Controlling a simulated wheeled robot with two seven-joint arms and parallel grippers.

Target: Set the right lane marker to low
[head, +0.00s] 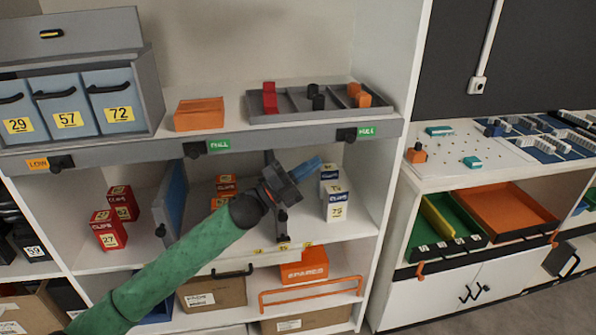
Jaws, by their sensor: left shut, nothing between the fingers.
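The right lane marker (367,132) is a green tag reading FULL on the grey shelf-edge rail, beside a black knob (346,134). The middle marker (219,146) is also green and appears to read FULL. The left marker (38,163) is orange and reads LOW. My left gripper (308,167) is shut and empty, with blue fingers, below the rail and down-left of the right marker. It is apart from the marker in the picture. The dark wrist hides part of the lower shelf. My right gripper is not in view.
Red CLIPS boxes (109,230) and white-and-blue boxes (337,206) stand on the shelf below, with a blue divider (171,200). A grey tray (289,117) and an orange box (199,114) sit above the rail. A white upright (408,60) bounds the right side.

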